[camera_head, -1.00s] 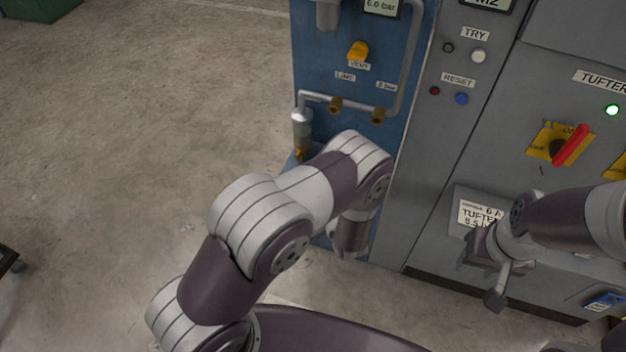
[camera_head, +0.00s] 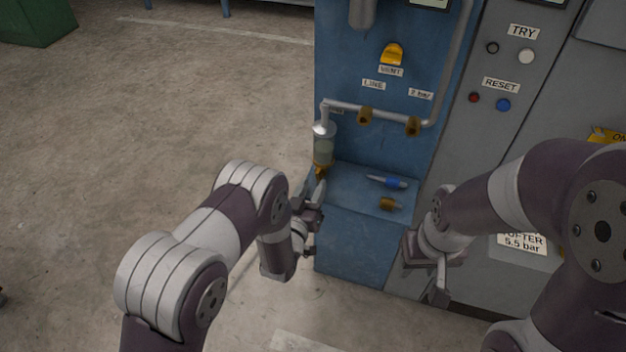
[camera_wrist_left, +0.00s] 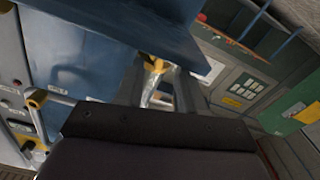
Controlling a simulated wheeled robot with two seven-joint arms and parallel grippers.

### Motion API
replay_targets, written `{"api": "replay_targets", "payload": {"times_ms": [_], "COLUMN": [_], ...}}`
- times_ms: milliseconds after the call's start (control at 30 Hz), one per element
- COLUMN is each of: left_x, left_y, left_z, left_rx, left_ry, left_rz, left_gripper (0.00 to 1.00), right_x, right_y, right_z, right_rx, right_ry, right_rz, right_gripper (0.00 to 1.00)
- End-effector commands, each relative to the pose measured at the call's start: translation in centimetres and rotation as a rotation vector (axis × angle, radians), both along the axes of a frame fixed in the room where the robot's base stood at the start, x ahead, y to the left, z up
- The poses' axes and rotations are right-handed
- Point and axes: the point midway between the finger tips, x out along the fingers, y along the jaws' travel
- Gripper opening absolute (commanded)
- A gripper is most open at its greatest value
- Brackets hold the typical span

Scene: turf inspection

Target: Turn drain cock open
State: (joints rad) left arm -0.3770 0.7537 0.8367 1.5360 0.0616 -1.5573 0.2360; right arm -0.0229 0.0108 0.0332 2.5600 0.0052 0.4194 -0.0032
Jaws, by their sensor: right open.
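The drain cock (camera_head: 321,171) is a small yellow fitting under the clear filter bowl (camera_head: 323,148), at the left edge of the blue panel. My left gripper (camera_head: 315,195) is just below and beside it, pointing up towards it. In the left wrist view the yellow drain cock (camera_wrist_left: 154,64) shows between and beyond the two spread fingers of my left gripper (camera_wrist_left: 158,88); I cannot tell whether they touch it. My right gripper (camera_head: 420,284) is open and empty, in front of the grey cabinet.
A blue ledge (camera_head: 345,188) right of the bowl carries a blue-and-grey tool (camera_head: 387,182) and a brass fitting (camera_head: 389,204). A grey pipe (camera_head: 345,106) with brass valves runs above. A yellow vent knob (camera_head: 392,55) is higher up.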

Motion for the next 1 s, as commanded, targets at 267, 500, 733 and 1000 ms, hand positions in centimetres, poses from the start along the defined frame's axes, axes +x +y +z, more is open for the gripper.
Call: {"api": "replay_targets", "payload": {"times_ms": [267,500,733,1000], "left_x": [3.4,3.6,3.6,3.5], "left_y": [-1.1,-1.1,-1.1,-1.2], "left_z": [-0.1,0.0,-0.1,-0.1], "left_rx": [0.001,0.002,0.005,0.222], "left_ry": [0.001,0.001,0.000,-0.070], "left_rz": [0.002,0.002,0.002,0.001], "left_gripper": [0.38,0.38,0.02,0.02], "right_x": [0.0,0.0,0.0,0.0], "right_y": [0.0,0.0,0.0,0.0], "right_z": [-0.4,-0.4,-0.4,-1.0], "right_rx": [0.000,0.000,0.000,0.000], "right_ry": [0.000,0.000,0.000,0.000], "right_rz": [0.000,0.000,0.000,0.000], "right_gripper": [0.43,0.43,0.43,0.43]}}
